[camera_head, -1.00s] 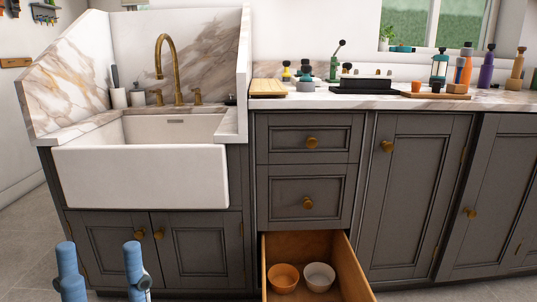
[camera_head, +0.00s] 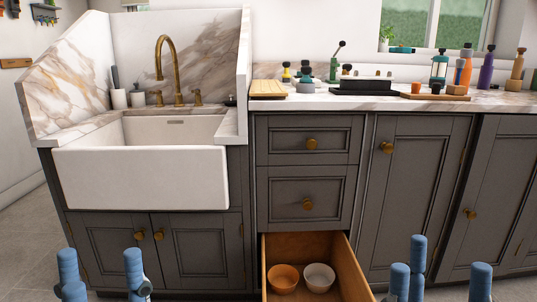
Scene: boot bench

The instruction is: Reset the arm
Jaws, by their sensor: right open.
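My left gripper (camera_head: 101,254) is at the bottom left, in front of the cabinet under the sink. Its blue fingers stand upright and apart, with nothing between them. My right gripper (camera_head: 440,260) is at the bottom right, in front of the grey cabinet doors. Its blue fingers point up and are spread open and empty. The lower parts of both grippers are cut off by the bottom edge of the picture.
An open wooden drawer (camera_head: 350,277) juts out between my grippers, holding an orange bowl (camera_head: 283,279) and a white bowl (camera_head: 319,278). A white sink (camera_head: 140,178) is at the left. Bottles and tools crowd the right counter (camera_head: 300,101).

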